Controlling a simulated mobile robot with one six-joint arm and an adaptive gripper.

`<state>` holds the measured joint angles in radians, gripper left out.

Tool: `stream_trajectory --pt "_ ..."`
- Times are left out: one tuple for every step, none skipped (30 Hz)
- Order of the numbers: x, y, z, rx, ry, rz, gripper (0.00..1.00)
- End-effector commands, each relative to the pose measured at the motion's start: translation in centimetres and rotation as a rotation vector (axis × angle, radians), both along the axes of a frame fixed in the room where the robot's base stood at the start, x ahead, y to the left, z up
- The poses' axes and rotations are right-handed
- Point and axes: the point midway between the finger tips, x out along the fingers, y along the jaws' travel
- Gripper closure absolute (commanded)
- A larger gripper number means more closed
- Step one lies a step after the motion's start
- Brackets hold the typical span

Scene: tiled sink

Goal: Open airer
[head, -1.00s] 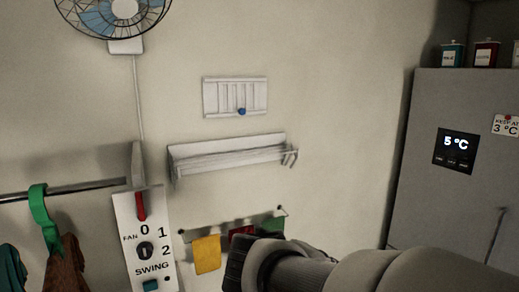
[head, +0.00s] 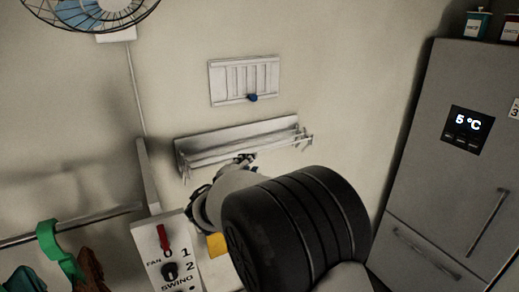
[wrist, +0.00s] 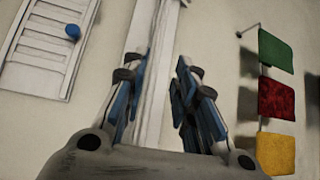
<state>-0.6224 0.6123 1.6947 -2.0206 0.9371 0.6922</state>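The airer (head: 240,138) is a pale folded rack on the wall, with a back plate and thin rails along its front. In the wrist view the airer (wrist: 152,30) runs as an upright pale strip behind the fingers. My gripper (head: 243,160) is at the airer's lower front edge, near its middle. In the wrist view my gripper (wrist: 160,75) is open, with blue-padded fingers apart and the pale strip showing between them. I cannot tell whether a finger touches the rail. My arm hides part of the space below the airer.
A small slatted panel with a blue knob (head: 253,97) is above the airer. Red, green and yellow cloths (wrist: 277,98) hang on a rail below. The fan switch panel (head: 170,250) and clothes bar are at left, the fridge (head: 440,170) at right.

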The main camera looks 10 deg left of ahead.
Motion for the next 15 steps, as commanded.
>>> stream_trajectory --pt "1.2 -0.4 0.0 0.0 0.001 -0.004 0.74" --pt "1.9 -0.5 -0.1 0.0 0.001 -0.004 0.74" --pt "2.7 -0.7 -0.2 -0.001 0.001 -0.003 0.74" --pt "3.4 -0.8 -0.3 0.0 0.001 -0.003 0.74" --pt "4.0 -0.9 -0.4 -0.001 0.001 -0.004 0.74" --pt "4.8 -1.2 -0.5 0.0 0.001 -0.004 0.74" --pt "5.4 -1.3 -0.6 -0.001 0.001 -0.003 0.74" --pt "6.0 -1.3 -0.7 -0.001 0.001 -0.003 0.74" --pt "6.8 -1.5 -0.8 -0.001 0.001 -0.003 0.74" --pt "7.3 -1.6 -0.8 0.0 0.0 -0.003 0.74" --pt "7.7 -1.7 -1.0 -0.001 0.001 -0.002 0.74" --pt "8.3 -1.8 -1.0 0.0 0.0 -0.002 0.74" --pt "8.7 -1.8 -1.1 0.0 0.0 -0.002 0.74" --pt "9.1 -1.9 -1.1 0.0 0.0 -0.002 0.74" --pt "9.5 -2.0 -1.2 0.0 0.0 -0.002 0.74"
